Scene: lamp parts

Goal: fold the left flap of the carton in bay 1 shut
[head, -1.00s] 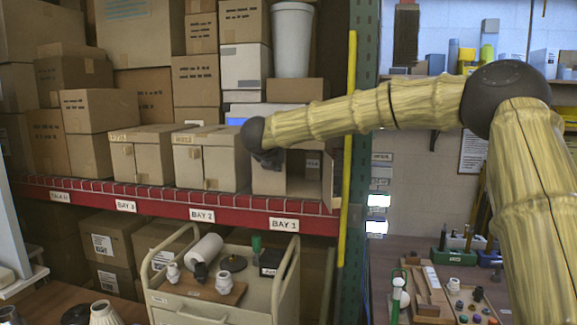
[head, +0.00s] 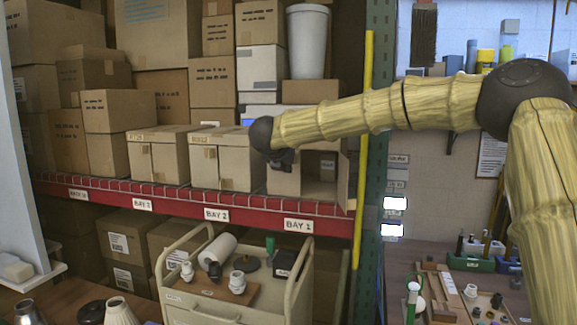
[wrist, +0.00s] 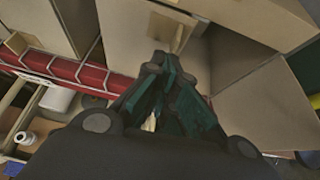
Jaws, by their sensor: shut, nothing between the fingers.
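The carton in bay 1 (head: 321,168) is a brown box on the red-edged shelf, with its front partly open. Its left flap (head: 283,181) covers the left part of the front and looks roughly in line with it; I cannot tell if it is fully flush. In the wrist view the left flap (wrist: 130,28) carries a tan strip. The right flap (head: 344,184) stands swung outward, and shows large in the wrist view (wrist: 265,112). My gripper (head: 283,166) is shut and empty in front of the left flap; its fingertips (wrist: 166,62) point at it, contact unclear.
The closed carton in bay 2 (head: 226,165) stands close on the left. A yellow post (head: 362,130) rises just right of the right flap. A cream cart (head: 225,311) with lamp parts stands below the shelf. The dark inside of the bay 1 carton shows between the flaps.

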